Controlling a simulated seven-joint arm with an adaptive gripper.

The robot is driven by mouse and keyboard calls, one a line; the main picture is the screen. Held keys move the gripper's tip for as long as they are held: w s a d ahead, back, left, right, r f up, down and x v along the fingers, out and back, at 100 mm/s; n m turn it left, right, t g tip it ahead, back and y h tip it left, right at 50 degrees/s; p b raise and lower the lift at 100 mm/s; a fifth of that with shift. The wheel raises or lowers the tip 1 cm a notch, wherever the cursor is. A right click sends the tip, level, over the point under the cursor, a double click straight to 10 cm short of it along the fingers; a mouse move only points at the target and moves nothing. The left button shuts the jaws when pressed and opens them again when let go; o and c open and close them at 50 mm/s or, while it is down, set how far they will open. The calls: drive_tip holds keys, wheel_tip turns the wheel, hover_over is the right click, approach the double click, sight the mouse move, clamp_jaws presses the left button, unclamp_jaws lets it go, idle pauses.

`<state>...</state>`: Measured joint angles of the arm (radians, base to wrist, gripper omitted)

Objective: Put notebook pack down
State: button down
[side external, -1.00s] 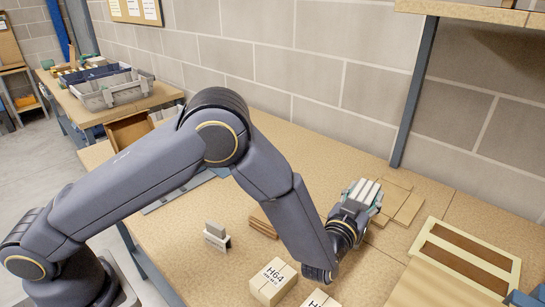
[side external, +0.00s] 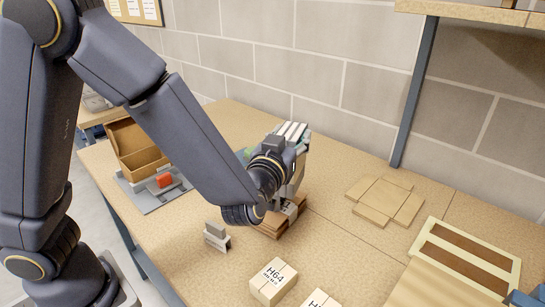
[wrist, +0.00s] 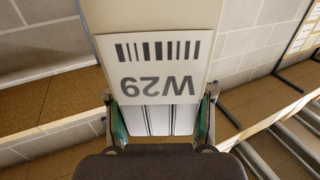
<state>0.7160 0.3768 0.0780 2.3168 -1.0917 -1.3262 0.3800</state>
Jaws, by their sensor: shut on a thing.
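The notebook pack, a bundle of white and grey strips, shows in the side view (side external: 291,131) and in the wrist view (wrist: 158,119). My gripper (wrist: 160,125) is shut on it, with a green-padded finger on each side. My wrist hides part of the pack and stack. A beige face with an upside-down "W29" barcode label (wrist: 156,68) adjoins the strips in the wrist view; I cannot tell if it belongs to the pack.
Flat cardboard pieces (side external: 386,202) lie on the bench (side external: 330,230) to the right. An open brown box (side external: 137,150) and a red item (side external: 164,181) sit at left. A small card stand (side external: 216,236) and H64 carton (side external: 273,282) stand in front. A wall backs the bench.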

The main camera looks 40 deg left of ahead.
drive_tip(key=s+a+n+g+y, duration=0.1)
drive_tip(key=a+n+g+y, duration=0.4)
drive_tip(key=a, duration=1)
drive_tip(key=s+a+f+n+g+y, duration=0.45)
drive_tip(key=s+a+f, duration=0.25)
drive_tip(key=s+a, duration=0.5)
wheel_tip(320, 180, down, 8)
drive_tip(key=shift+a, duration=0.4)
drive_tip(key=shift+w+f+m, duration=0.1)
drive_tip(key=shift+f+m, duration=0.15)
drive_tip(key=shift+m, duration=0.1)
drive_tip(key=shift+c, duration=2.2)
unclamp_jaws()
